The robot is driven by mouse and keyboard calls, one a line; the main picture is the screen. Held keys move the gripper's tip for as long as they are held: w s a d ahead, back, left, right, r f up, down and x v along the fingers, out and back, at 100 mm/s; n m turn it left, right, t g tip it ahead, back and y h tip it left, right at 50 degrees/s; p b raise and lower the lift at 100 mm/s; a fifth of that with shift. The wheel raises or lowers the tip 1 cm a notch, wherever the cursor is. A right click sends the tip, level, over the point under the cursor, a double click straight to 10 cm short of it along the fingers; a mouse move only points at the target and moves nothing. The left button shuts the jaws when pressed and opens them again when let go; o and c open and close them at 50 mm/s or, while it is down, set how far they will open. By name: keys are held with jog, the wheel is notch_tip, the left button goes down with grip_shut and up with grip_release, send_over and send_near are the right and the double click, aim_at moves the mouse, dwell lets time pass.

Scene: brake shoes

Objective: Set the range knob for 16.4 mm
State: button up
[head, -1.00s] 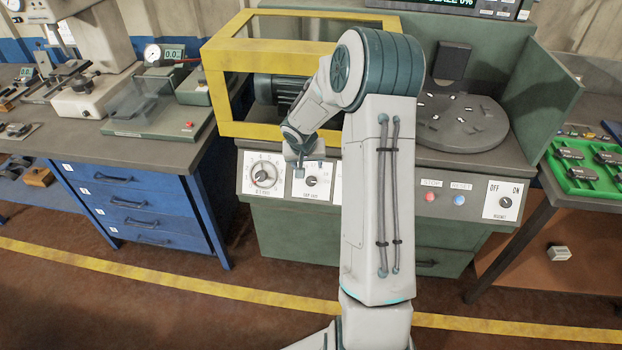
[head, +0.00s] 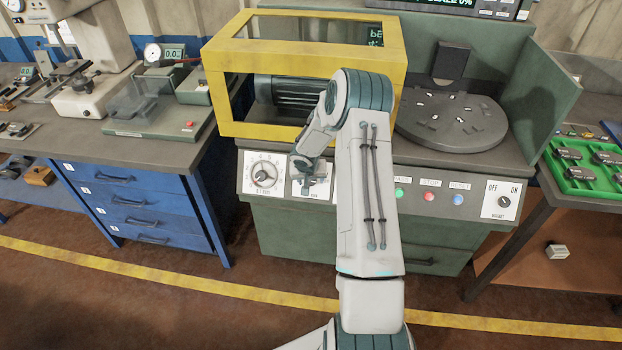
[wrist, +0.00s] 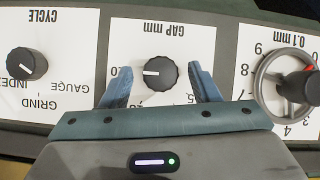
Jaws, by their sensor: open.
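In the wrist view, which shows the panel upside down, a black knob (wrist: 160,73) sits on a white plate marked "GAP mm". No label reading "range" is legible. My gripper (wrist: 162,75) is open, with one blue finger on each side of this knob; I cannot tell whether they touch it.
A "0.1 mm" handwheel (wrist: 290,86) is close beside one finger, and it also shows in the head view (head: 264,175). A "CYCLE" knob (wrist: 27,64) is on the other side. A green button (head: 400,194), a red button (head: 429,197) and a yellow guard frame (head: 225,80) are nearby.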

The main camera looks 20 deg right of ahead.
jog(key=c, duration=1)
jog(key=shift+o, duration=0.2)
